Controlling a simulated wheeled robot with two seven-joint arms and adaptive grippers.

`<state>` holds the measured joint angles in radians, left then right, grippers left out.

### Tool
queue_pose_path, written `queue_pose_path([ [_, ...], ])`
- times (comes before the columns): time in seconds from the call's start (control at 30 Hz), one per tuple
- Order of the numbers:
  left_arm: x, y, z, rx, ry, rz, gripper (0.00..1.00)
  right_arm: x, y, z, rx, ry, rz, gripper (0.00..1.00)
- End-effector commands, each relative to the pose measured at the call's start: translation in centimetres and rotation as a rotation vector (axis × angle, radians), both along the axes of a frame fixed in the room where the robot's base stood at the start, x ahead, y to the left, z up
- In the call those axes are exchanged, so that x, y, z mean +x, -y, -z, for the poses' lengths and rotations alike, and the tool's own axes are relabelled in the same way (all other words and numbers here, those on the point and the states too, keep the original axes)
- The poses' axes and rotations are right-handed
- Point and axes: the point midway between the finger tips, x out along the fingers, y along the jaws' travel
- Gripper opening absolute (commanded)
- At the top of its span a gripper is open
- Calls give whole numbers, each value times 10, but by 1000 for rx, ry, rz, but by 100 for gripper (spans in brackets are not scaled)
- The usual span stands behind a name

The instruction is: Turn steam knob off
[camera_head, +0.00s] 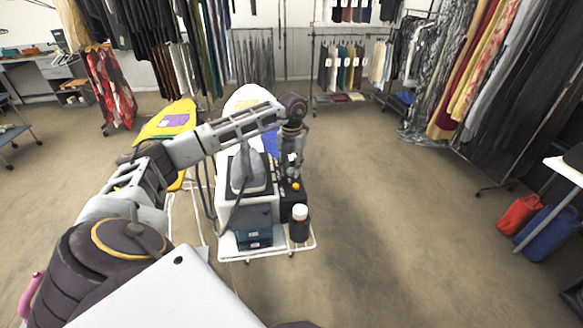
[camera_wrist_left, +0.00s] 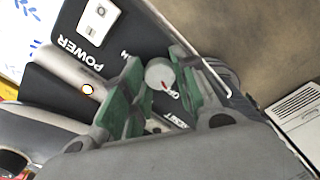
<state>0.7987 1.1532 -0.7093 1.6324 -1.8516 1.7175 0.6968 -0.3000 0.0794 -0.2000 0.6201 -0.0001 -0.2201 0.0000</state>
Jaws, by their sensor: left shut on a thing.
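A grey iron (camera_head: 247,170) rests on top of the station, beside the gripper. My right gripper is not in view.
A dark bottle with a white cap (camera_head: 299,225) and blue boxes (camera_head: 253,238) stand close by on a white wire stand (camera_head: 308,243). Clothes racks line the back.

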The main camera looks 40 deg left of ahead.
Motion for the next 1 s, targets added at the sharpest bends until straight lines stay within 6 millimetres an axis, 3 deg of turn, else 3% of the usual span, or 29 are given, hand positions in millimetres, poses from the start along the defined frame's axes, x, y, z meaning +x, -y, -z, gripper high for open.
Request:
queue_pose_path([
  [0.2, 1, -1, -2, 1, 6, -3, 4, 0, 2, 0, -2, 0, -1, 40],
  [0.23, 1, -1, -2, 1, 6, -3, 30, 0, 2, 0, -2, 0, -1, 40],
  [0.4, 1, -1, -1, 1, 4, -1, 51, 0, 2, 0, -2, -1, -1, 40],
  [0.77, 0, 0, -1, 0, 2, 1, 51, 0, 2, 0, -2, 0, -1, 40],
  [1.0, 1, 0, -14, 0, 3, 0, 51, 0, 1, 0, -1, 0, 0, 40],
])
